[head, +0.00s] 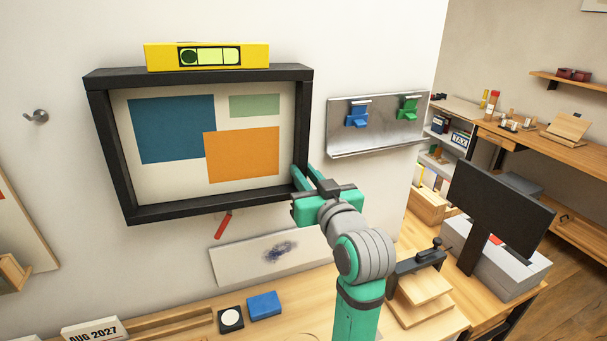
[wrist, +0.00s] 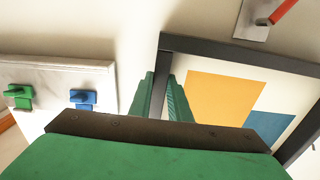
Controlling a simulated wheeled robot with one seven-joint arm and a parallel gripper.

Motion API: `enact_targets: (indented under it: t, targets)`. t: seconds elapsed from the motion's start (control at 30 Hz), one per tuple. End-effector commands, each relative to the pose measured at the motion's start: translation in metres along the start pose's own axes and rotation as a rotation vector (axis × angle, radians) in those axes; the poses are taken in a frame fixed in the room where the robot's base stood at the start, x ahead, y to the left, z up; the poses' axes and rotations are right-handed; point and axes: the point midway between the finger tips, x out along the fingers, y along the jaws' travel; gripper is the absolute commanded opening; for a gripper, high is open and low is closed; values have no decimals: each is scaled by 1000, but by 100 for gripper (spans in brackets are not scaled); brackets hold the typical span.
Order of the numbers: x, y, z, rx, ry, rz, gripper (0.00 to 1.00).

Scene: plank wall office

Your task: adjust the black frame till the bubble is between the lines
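The black frame (head: 205,76) hangs on the wall around a picture with blue, orange and green blocks; it also shows in the wrist view (wrist: 240,55). A yellow spirit level (head: 258,56) lies on its top bar. The bubble (head: 188,57) sits at the left end of the green vial, left of the lines rather than between them. My gripper (head: 306,172) is at the lower part of the frame's right side bar. In the wrist view its fingers (wrist: 160,95) lie on either side of the bar and appear shut on it. The exact contact is partly hidden.
A metal rail (head: 375,145) with blue and green clips is on the wall to the right. A red-handled thing (head: 223,225) is below the frame. A desk with a blue box (head: 264,305) and a monitor (head: 500,208) stands below.

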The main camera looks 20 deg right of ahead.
Motion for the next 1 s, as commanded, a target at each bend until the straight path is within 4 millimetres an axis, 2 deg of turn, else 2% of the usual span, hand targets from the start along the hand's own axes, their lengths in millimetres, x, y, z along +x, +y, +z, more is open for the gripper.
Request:
enact_targets:
  t: [0.57,0.6,0.63,1.0]
  targets:
    - [0,8,-7,-42,-2,0,0]
    - [0,8,-7,-42,-2,0,27]
    - [0,8,-7,-42,-2,0,34]
    - [-3,8,-8,-42,0,0,36]
